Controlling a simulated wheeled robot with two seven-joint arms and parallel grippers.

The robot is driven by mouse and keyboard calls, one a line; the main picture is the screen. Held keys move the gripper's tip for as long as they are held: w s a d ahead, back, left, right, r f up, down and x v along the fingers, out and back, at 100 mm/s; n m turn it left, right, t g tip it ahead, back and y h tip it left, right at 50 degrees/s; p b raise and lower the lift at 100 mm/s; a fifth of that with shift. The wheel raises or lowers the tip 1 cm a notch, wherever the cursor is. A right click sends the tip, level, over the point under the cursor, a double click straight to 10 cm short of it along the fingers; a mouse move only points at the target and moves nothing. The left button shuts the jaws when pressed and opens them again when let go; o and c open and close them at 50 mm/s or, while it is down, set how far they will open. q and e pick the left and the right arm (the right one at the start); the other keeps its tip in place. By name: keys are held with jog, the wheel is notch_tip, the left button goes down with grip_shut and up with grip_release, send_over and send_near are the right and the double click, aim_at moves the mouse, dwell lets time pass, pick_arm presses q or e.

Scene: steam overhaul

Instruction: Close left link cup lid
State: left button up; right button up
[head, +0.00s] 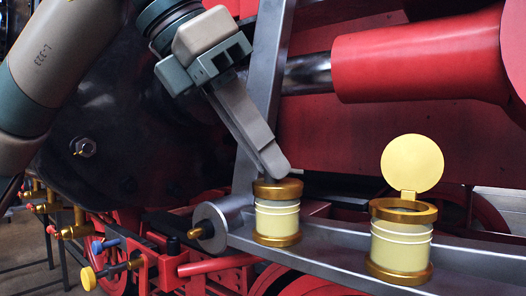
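The left link cup (277,221) is a cream cylinder with gold rings, standing upright on a grey metal rod. Its top (278,190) is a gold-brown ring partly hidden by my gripper, and no raised lid shows above it. I cannot tell whether its lid lies fully flat. My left gripper (275,166) comes down from the upper left with its fingers together and tips at the cup's top. No object shows between the fingers. The right cup (400,247) has its round gold lid (412,163) standing upright at the back of its rim. My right gripper is not in view.
A red cylinder (420,62) crosses the upper right. A slanted grey bar (262,90) rises close behind my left gripper. Brass valves and red pipes (215,265) fill the lower left. Open space lies between the two cups.

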pick_arm(q)
jog(key=o, duration=0.4)
jog(key=shift+o, duration=0.2)
